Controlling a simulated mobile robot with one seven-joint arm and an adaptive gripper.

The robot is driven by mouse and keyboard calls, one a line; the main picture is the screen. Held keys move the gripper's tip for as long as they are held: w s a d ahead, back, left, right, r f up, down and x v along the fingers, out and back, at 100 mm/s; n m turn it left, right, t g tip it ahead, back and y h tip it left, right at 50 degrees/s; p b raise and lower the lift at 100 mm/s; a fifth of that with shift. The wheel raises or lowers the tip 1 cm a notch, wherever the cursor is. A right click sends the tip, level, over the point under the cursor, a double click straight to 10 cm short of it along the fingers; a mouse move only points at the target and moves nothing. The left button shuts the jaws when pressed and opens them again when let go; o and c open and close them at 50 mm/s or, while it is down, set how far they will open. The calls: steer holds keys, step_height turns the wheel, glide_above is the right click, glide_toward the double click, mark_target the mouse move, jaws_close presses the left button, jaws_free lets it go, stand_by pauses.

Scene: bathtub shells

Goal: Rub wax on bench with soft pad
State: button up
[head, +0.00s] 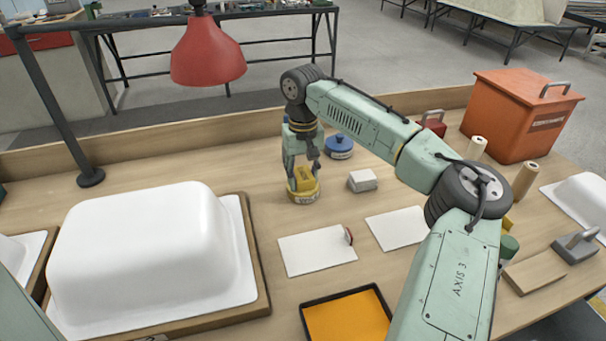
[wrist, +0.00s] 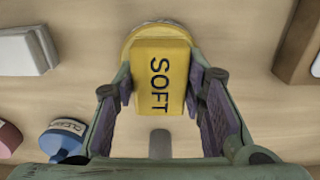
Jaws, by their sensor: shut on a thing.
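The soft pad is a yellow block marked SOFT (wrist: 160,75), with a paler round rim showing beyond it in the wrist view. In the head view the yellow pad (head: 304,186) is on the wooden bench (head: 235,165), right of the large white tub shell (head: 145,240). My gripper (head: 304,172) reaches down over it, shut on its sides; in the wrist view the fingers (wrist: 160,98) flank the block. Whether the pad's underside touches the bench is hard to tell. I cannot make out a wax patch on the bench.
White sheets (head: 310,255), an orange tray (head: 348,318) and an orange box (head: 520,115) are nearby. A red lamp (head: 207,55) hangs at upper left.

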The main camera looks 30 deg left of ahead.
mark_target(303, 174)
steer(key=shift+f, duration=0.1)
stand_by(0.3)
step_height(303, 174, up, 3)
steer(key=p, duration=0.2)
steer(key=shift+f+p, duration=0.1)
steer(key=shift+p, duration=0.25)
steer(key=shift+r, duration=2.15)
steer(key=shift+f, duration=0.1)
